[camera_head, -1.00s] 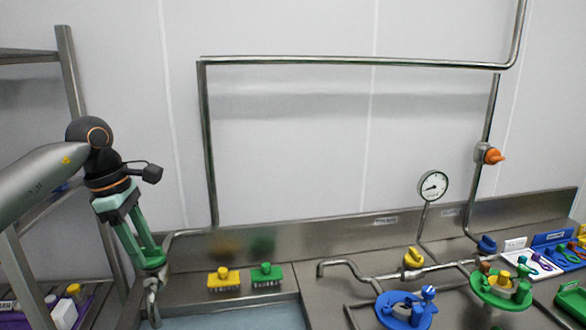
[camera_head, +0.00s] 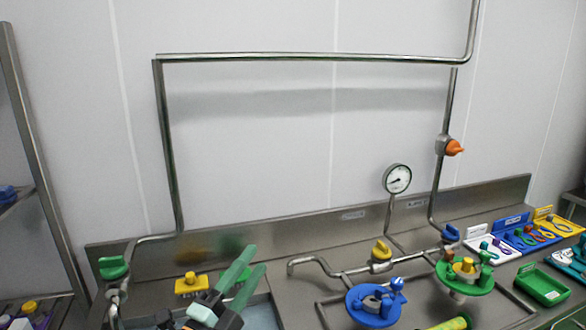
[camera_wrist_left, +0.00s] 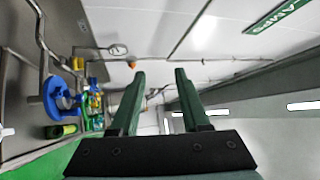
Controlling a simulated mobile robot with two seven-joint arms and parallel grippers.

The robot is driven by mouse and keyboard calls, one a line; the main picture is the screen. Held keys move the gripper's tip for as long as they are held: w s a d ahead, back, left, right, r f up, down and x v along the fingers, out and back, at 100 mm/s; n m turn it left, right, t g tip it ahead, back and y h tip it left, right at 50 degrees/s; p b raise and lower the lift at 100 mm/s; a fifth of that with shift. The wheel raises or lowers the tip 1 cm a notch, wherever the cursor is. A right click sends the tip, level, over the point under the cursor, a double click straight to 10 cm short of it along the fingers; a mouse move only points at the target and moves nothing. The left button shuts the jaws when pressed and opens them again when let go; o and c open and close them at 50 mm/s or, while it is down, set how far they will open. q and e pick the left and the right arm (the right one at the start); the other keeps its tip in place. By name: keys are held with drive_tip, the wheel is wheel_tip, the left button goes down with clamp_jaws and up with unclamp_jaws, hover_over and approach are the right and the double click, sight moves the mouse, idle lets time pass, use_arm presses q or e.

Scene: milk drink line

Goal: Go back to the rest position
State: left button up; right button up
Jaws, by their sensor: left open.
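My left gripper (camera_head: 254,259) is low in the centre-left of the head view, its teal fingers pointing up and to the right over the sink area. In the left wrist view its two fingers (camera_wrist_left: 160,75) stand apart with nothing held between them. It is clear of the green valve handle (camera_head: 113,268) on the pipe at the left. My right gripper is not seen.
A yellow brush (camera_head: 192,284) is left of my gripper; a green one is partly hidden behind the fingers. A blue round fitting (camera_head: 372,306), a green one (camera_head: 465,278), pipes and a gauge (camera_head: 397,179) are to the right. A green tray (camera_head: 543,287) lies farther right.

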use_arm(q)
drive_tip(key=s+a+f+n+g+y, duration=0.3)
drive_tip(key=s+a+f+n+y, duration=0.3)
drive_tip(key=f, duration=0.4)
drive_tip(key=s+a+f+n+g+y, duration=0.3)
drive_tip(key=a+f+n+g+y, duration=0.15)
drive_tip(key=f+n, duration=0.4)
drive_tip(key=s+a+f+n+g, duration=0.25)
drive_tip(key=s+f+g, duration=0.2)
drive_tip(key=s, duration=0.55)
drive_tip(key=s+a+f+n+g, duration=0.1)
drive_tip(key=s+f+n+g, duration=0.2)
drive_tip(key=s+f, duration=0.5)
drive_tip(key=w+d+f+t+h, duration=0.3)
drive_tip(key=d+f+t, duration=0.1)
drive_tip(key=f, duration=0.5)
drive_tip(key=shift+d+t, duration=0.25)
drive_tip(key=shift+t, duration=0.45)
